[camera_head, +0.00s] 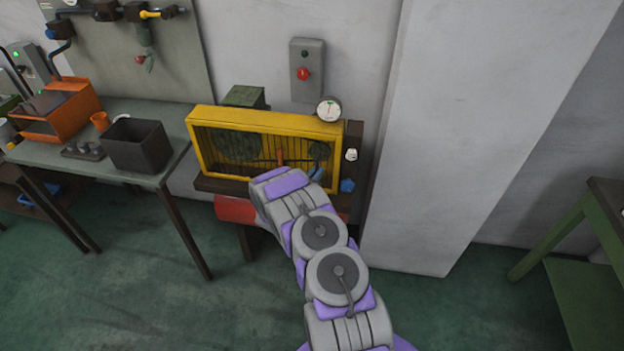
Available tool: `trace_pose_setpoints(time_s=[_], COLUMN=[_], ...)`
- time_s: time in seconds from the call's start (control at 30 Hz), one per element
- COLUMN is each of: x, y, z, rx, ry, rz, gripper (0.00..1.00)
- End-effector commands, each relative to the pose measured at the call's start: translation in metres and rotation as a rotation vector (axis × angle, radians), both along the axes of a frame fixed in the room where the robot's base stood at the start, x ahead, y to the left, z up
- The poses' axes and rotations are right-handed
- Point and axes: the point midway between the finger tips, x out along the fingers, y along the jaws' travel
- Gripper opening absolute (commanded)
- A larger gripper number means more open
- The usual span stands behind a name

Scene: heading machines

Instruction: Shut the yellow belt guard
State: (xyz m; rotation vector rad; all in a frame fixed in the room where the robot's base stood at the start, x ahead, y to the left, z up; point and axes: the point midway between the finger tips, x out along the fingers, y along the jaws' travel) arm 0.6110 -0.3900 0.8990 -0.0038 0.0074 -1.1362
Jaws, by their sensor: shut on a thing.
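The yellow belt guard (262,121) is a long barred frame on the machine by the wall. It stands upright across the front, and dark green pulleys (238,146) show through its bars. I cannot tell whether a gap is left along its edges. My arm reaches up from the bottom of the view, and its far end overlaps the lower edge of the guard. My gripper's fingers are hidden by the arm links, so their contact with the guard is not visible.
A red cylinder (234,210) sits below the guard, left of my arm. A gauge (328,109) and a wall box with a red button (303,74) are above. A bench with a dark bin (137,146) stands left. A wide pillar (455,130) stands right. The floor in front is clear.

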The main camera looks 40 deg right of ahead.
Motion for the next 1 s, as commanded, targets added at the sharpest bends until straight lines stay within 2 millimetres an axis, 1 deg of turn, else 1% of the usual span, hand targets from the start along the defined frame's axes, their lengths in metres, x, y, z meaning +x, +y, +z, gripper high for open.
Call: trace_pose_setpoints(time_s=[0.03, 0.33, 0.37, 0.57, 0.9, 1.0], x=[0.002, 0.005, 0.005, 0.004, 0.004, 0.003], y=[-0.008, -0.018, -0.019, -0.018, -0.014, -0.009], z=[0.004, 0.008, 0.008, 0.006, 0.003, 0.002], rx=[-0.003, -0.005, -0.005, -0.002, 0.000, 0.002], ry=[-0.010, -0.019, -0.020, -0.017, -0.010, -0.008], rz=[-0.005, -0.002, -0.003, -0.003, -0.003, 0.000], gripper=[0.00, 0.00, 0.16, 0.35, 0.35, 0.35])
